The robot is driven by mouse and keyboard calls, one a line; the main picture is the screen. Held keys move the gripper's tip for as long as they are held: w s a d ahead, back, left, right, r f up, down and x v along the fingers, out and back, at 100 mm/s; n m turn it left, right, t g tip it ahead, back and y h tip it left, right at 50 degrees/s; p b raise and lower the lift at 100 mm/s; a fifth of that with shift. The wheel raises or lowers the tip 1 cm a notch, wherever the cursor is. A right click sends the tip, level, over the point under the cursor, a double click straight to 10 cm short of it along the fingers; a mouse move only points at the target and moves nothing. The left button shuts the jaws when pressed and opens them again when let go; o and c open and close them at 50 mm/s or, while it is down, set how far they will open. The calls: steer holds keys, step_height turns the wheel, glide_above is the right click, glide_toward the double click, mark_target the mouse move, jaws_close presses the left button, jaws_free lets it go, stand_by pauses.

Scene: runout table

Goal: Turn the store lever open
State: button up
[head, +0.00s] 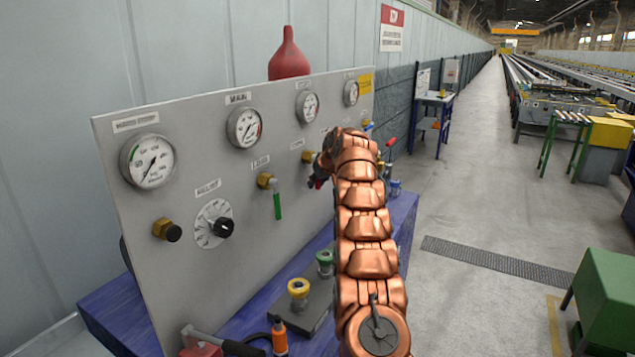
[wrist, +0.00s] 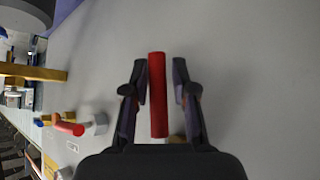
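A grey panel (head: 105,165) carries several gauges and valves. A red lever handle (wrist: 157,95) runs lengthwise between the two fingers of my gripper (wrist: 159,80) in the wrist view. Both fingers are spread, with a gap on each side of the handle. In the head view my gripper (head: 318,176) is at the panel beside a brass valve body (head: 308,157), and my arm covers part of this area. The small label (head: 297,144) above that valve is too small to read surely. A green-handled lever (head: 277,205) points down to the left of my gripper.
Another red lever handle (wrist: 67,127) shows at the left of the wrist view. A blue bench (head: 112,310) below the panel holds a yellow-topped fitting (head: 298,288), a green-topped fitting (head: 325,262) and an orange bottle (head: 279,337). A red bottle (head: 288,58) shows above the panel.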

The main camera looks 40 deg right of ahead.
steer(key=shift+o, duration=0.9)
steer(key=shift+r, duration=0.2)
steer(key=shift+s+r, duration=0.3)
steer(key=shift+r, duration=0.05)
steer(key=v, duration=1.1)
steer(key=shift+s+f, duration=0.1)
steer(key=shift+f, duration=0.05)
